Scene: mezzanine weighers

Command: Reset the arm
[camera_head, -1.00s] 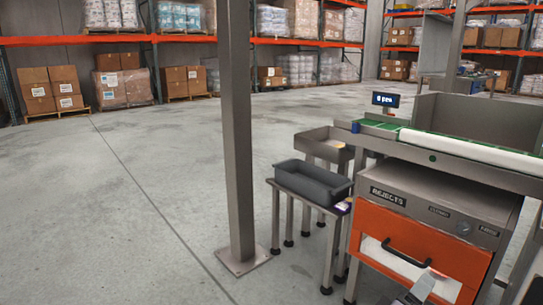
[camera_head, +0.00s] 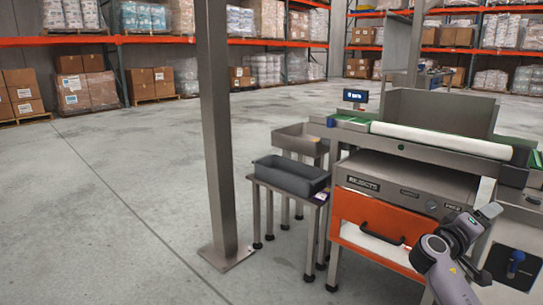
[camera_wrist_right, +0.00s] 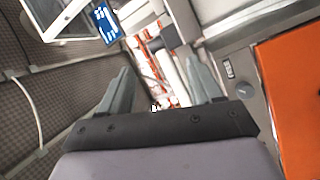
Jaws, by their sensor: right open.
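My right arm comes in at the lower right of the head view, and its gripper (camera_head: 489,211) is raised in front of the right end of the weigher. In the right wrist view the two fingers of my right gripper (camera_wrist_right: 160,85) stand apart with nothing between them. My left gripper is not in view.
The weigher has an orange rejects drawer (camera_head: 375,222) with a black handle and a small display (camera_head: 355,96). A dark grey bin (camera_head: 291,176) sits on a stand left of it. A steel post (camera_head: 216,130) stands further left. Open floor (camera_head: 110,190) lies beyond it.

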